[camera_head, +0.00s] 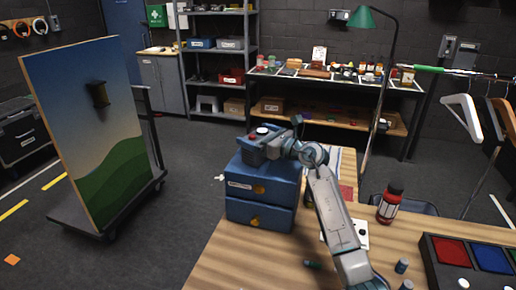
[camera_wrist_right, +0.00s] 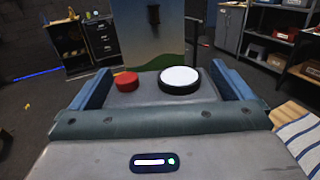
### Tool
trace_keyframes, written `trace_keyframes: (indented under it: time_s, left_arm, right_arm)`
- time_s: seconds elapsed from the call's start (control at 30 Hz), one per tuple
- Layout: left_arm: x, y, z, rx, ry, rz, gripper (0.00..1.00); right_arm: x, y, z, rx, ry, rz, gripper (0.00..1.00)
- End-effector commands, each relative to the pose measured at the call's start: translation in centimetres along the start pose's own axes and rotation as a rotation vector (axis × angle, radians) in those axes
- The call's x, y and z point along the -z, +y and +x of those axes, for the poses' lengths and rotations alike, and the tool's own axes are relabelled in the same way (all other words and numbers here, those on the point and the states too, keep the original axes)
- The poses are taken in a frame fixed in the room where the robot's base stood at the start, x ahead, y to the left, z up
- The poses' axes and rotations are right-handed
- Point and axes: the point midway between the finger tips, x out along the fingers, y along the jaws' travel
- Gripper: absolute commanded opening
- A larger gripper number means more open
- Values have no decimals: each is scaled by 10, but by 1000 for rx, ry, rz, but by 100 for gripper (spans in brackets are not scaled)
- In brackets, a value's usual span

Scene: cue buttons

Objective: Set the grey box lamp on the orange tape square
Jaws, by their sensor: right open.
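The grey box lamp (camera_head: 262,131) shows a red button and a white round lamp on its top. It sits on top of the stacked blue boxes (camera_head: 258,205). In the right wrist view the grey box (camera_wrist_right: 143,94) lies between the two blue fingers of my right gripper (camera_wrist_right: 165,85). My right gripper (camera_head: 257,144) is open, with a finger on either side of the box; I cannot tell whether they touch it. My left gripper is not in view.
A wooden table (camera_head: 235,265) is in front, with a red-capped bottle (camera_head: 390,204) and a dark tray of coloured panels (camera_head: 472,258) at right. A wheeled painted board (camera_head: 88,140) stands at left.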

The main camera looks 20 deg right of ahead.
Motion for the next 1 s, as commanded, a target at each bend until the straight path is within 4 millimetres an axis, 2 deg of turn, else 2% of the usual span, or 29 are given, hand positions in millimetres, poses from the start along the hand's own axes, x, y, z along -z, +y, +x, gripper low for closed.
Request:
trace_keyframes:
  time_s: [0.07, 0.1, 0.33, 0.67, 1.0]
  left_arm:
    - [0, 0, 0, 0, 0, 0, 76]
    - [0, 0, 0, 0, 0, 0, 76]
    - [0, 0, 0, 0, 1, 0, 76]
    - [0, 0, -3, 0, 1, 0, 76]
    - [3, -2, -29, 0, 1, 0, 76]
  right_arm:
    - [0, 0, 0, 0, 0, 0, 100]
    - [0, 0, 0, 0, 0, 0, 96]
    - [0, 0, 0, 0, 0, 1, 52]
    - [-4, 0, 0, 0, -2, 0, 52]
    - [-36, 0, 0, -1, -3, 0, 52]
